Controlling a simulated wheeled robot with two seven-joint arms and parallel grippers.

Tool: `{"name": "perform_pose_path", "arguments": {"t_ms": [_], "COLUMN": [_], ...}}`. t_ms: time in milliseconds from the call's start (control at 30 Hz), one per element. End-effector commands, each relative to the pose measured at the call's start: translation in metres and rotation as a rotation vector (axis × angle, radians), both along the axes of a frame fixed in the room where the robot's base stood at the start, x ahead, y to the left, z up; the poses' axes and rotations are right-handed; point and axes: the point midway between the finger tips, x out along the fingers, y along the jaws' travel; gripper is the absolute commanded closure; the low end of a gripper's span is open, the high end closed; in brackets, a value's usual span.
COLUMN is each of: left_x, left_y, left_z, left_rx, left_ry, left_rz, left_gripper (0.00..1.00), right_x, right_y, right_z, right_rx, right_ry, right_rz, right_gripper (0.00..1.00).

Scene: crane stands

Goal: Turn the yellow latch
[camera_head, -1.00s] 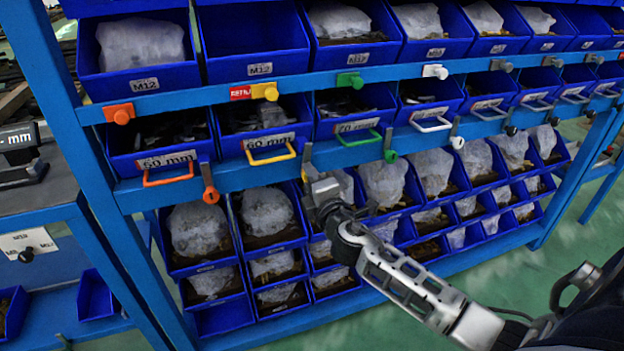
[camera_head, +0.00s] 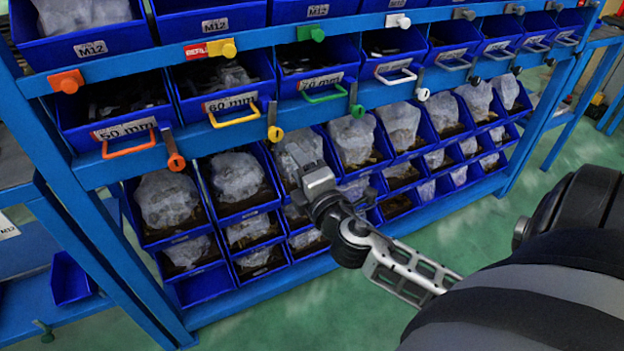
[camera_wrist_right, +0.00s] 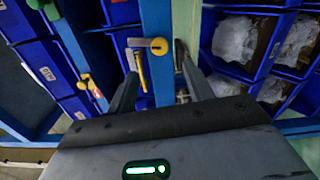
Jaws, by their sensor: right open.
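The yellow latch (camera_head: 275,134) is on the blue rail below the 60 mm drawer (camera_head: 222,90), which has a yellow handle (camera_head: 233,115). Its grey lever points up beside the drawer front. In the right wrist view the yellow latch knob (camera_wrist_right: 159,46) shows ahead, between the two finger lines, with its lever pointing left. My right gripper (camera_head: 312,170) is below and right of the latch in the head view, in front of the lower bins. Its fingers (camera_wrist_right: 157,68) are spread with nothing between them. Contact with the latch cannot be seen. My left gripper is out of view.
An orange latch (camera_head: 176,162), a green latch (camera_head: 357,110) and a white latch (camera_head: 423,94) share the rail. A yellow block (camera_head: 221,47) is on the upper rail. Lower bins (camera_head: 240,183) hold bagged parts. Green floor (camera_head: 470,240) is open in front of the rack.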

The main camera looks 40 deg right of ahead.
Motion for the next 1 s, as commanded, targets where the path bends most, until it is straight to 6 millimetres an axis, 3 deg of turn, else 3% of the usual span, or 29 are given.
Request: {"name": "perform_pose_path", "arguments": {"t_ms": [100,333,1000], "left_x": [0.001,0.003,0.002], "left_y": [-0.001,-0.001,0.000], "left_z": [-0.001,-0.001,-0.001], "left_rx": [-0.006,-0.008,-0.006], "left_ry": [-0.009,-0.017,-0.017], "left_rz": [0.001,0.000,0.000], "left_gripper": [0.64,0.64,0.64], "right_x": [-0.026,-0.052,-0.056], "right_y": [0.006,0.012,0.014], "right_z": [-0.003,-0.001,-0.001], "right_rx": [0.003,0.001,0.011], "right_ry": [0.002,0.002,0.004], "right_rz": [0.000,-0.001,0.000], "right_gripper": [0.48,0.48,0.48]}}
